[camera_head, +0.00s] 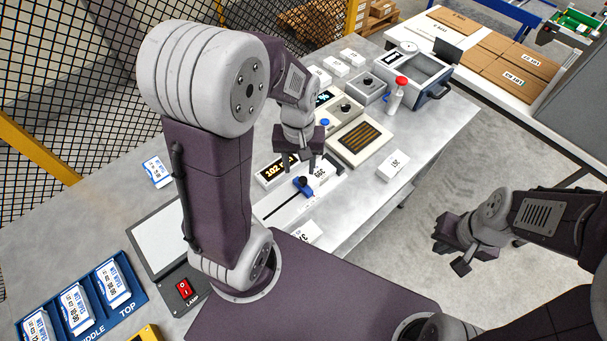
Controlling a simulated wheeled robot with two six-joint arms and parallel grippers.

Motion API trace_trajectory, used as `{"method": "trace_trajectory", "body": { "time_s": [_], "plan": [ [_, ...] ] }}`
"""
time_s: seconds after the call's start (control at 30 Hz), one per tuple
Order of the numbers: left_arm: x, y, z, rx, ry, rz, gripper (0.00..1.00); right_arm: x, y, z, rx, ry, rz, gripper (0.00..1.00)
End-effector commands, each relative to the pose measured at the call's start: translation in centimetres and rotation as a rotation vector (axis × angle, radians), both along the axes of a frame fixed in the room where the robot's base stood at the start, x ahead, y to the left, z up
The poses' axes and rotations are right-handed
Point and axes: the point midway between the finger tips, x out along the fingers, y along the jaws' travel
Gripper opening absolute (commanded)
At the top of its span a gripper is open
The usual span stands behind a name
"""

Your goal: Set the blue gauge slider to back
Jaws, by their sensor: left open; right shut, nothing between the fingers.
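The blue gauge slider (303,186) is a small blue knob on a pale gauge plate (288,207) with a dark straight slot. The knob sits toward the far end of the slot, and the slot runs from it to the lower left. My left gripper (299,166) is open, pointing down, just above and behind the blue knob in the picture. I cannot tell whether it touches anything. My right gripper (457,249) is shut and empty, off the table's right side.
A beige box with a dark grille (361,141) and a red-capped bottle (397,95) stand behind the gauge. A blue tray (54,327) and a red lamp switch (184,288) are at the lower left.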

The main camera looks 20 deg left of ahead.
Motion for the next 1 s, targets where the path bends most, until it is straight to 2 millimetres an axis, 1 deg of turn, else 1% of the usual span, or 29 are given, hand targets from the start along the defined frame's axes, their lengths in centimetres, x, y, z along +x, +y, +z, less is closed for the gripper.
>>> {"method": "trace_trajectory", "body": {
  "time_s": [0.03, 0.1, 0.2, 0.3, 0.43, 0.63, 0.67, 0.7, 0.77, 0.8, 1.0],
  "plan": [
    [-0.1, 0.0, -1.3, -0.001, 0.007, 0.0, 0.45, 0.0, 0.0, -0.2, 0.0, 0.0, 0.0, 0.0],
    [-0.1, 0.0, -2.8, 0.0, 0.008, 0.0, 0.45, 0.0, 0.0, -0.4, 0.0, 0.0, 0.0, 0.0],
    [-0.1, 0.0, -4.6, 0.0, 0.005, 0.0, 0.45, 0.0, 0.0, -0.5, 0.0, 0.0, 0.0, 0.0],
    [0.0, 0.0, -5.9, -0.001, 0.004, 0.0, 0.45, 0.0, 0.0, -0.6, 0.0, 0.0, 0.0, 0.0],
    [0.0, 0.0, -6.5, 0.0, 0.001, 0.0, 0.45, 0.0, 0.0, -0.6, 0.0, 0.0, 0.0, 0.0],
    [0.1, 0.0, -6.5, 0.0, -0.001, 0.0, 0.45, 0.0, 0.0, -0.6, 0.0, 0.0, 0.0, 0.0],
    [0.1, 0.0, -6.5, 0.0, -0.001, 0.0, 0.39, 0.0, 0.0, -0.6, 0.0, 0.0, 0.0, 0.0],
    [0.1, 0.0, -6.5, 0.0, -0.001, 0.0, 0.28, 0.0, 0.0, -0.6, 0.0, 0.0, 0.0, 0.0],
    [0.1, 0.0, -6.5, 0.0, 0.0, 0.0, 0.11, 0.0, 0.0, -0.6, 0.0, 0.0, 0.0, 0.0],
    [0.1, 0.0, -6.5, 0.0, -0.001, 0.0, 0.0, 0.0, 0.0, -0.6, 0.0, 0.0, 0.0, 0.0],
    [0.1, 0.0, -6.5, 0.0, -0.002, 0.0, 0.0, 0.0, 0.0, -0.6, 0.0, 0.0, 0.0, 0.0]
  ]
}}
